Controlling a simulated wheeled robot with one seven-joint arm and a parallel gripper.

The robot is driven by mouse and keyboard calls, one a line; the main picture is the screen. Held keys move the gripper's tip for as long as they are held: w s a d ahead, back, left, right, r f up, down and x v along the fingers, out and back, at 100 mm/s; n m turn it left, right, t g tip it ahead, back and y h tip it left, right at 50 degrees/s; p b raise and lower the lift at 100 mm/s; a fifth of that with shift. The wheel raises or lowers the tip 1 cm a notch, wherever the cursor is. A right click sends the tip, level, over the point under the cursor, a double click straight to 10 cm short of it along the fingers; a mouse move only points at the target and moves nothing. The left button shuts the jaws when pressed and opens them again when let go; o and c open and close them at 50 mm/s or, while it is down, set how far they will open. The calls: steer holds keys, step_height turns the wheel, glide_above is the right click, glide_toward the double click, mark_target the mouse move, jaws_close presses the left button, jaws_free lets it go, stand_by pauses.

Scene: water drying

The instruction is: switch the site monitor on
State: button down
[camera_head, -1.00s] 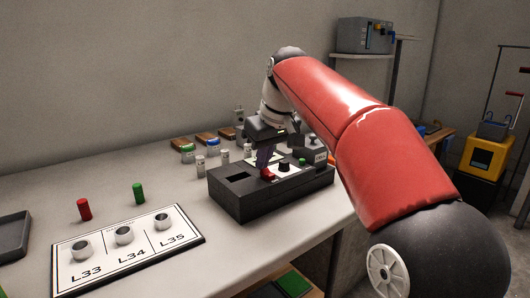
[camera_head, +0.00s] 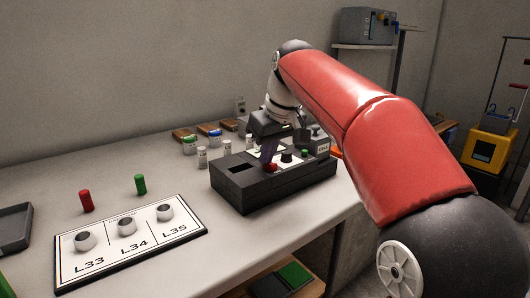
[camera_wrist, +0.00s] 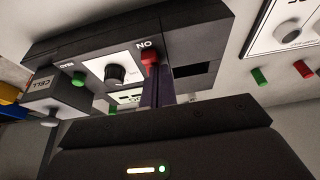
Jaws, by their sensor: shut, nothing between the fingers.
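The site monitor appears to be the dark box (camera_head: 240,193) on the bench, with a black knob (camera_wrist: 115,75), a green button (camera_wrist: 79,79) and a red control (camera_wrist: 150,58) on top. "ON" is printed beside the red control in the wrist view. My gripper (camera_head: 267,156) is shut and empty, pointing down over the box. Its fingertips (camera_wrist: 150,90) are right at the red control, which also shows in the head view (camera_head: 271,167). I cannot tell whether they touch it. The fingers partly hide the control and the panel.
A white plate marked L33, L34 and L35 (camera_head: 100,263) lies at front left, with red (camera_head: 86,201) and green (camera_head: 140,185) cylinders behind it. Several small vials (camera_head: 202,157) stand behind the box. A grey box marked CELL (camera_wrist: 45,92) stands close beside it.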

steer(key=shift+s+d+r, duration=0.1)
stand_by(0.3)
steer(key=r+p, duration=0.4)
steer(key=p, duration=0.1)
steer(key=shift+s+d+r, duration=0.1)
steer(key=shift+s+r, duration=0.15)
steer(key=shift+r, duration=0.1)
steer(key=v, duration=0.9)
steer(key=shift+w+r+b, duration=0.15)
steer(key=shift+b, duration=0.55)
steer(key=shift+d+r, duration=0.1)
steer(key=shift+r, duration=0.1)
steer(key=shift+f, duration=0.1)
steer(key=b+x, duration=0.6)
steer(key=x, duration=0.8)
steer(key=shift+d, duration=0.15)
